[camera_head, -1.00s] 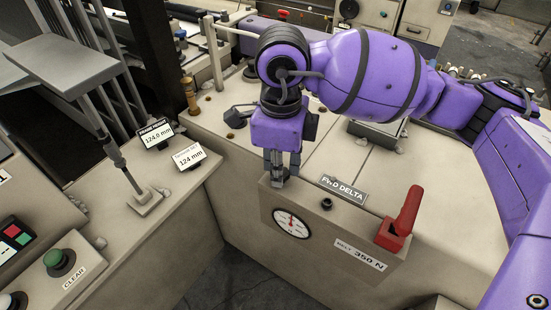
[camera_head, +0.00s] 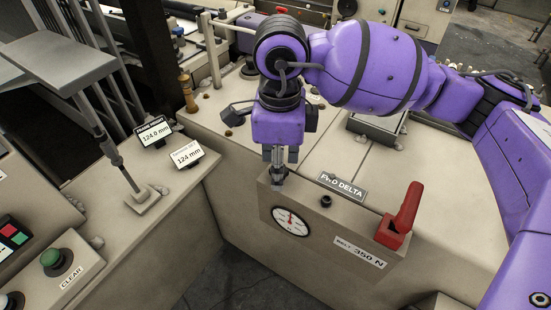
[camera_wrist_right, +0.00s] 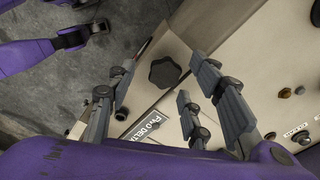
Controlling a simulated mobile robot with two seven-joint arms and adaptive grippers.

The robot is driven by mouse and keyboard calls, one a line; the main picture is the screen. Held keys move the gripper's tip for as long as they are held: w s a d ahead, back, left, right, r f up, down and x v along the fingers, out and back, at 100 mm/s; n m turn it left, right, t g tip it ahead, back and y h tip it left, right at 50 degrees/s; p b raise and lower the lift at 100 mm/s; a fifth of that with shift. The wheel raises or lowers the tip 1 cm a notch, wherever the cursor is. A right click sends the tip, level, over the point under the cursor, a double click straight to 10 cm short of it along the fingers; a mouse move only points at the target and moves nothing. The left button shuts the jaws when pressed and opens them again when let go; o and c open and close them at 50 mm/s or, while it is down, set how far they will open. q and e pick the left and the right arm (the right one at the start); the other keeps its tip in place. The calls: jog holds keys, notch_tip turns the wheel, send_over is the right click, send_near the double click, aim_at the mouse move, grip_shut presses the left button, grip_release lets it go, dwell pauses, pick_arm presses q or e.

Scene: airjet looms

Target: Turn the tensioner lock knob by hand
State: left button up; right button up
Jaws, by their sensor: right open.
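A black lobed knob (camera_wrist_right: 165,72) sits on the beige tensioner housing, seen from above in the right wrist view. My right gripper (camera_head: 278,180) points down over the left end of that housing (camera_head: 340,232) in the head view. In the right wrist view its grey fingers (camera_wrist_right: 166,84) are spread open, with the knob showing between and beyond their tips. Contact with the knob cannot be made out. My left gripper is not seen.
A red lever (camera_head: 400,215) stands at the housing's right end. A small black stud (camera_head: 326,201), an FWD DELTA plate (camera_head: 342,186) and a round gauge (camera_head: 290,221) are close to the gripper. Two display signs (camera_head: 186,154) stand on the left panel.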

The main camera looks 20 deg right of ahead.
jog(key=shift+r+p, duration=1.45)
jog(key=shift+r, duration=1.35)
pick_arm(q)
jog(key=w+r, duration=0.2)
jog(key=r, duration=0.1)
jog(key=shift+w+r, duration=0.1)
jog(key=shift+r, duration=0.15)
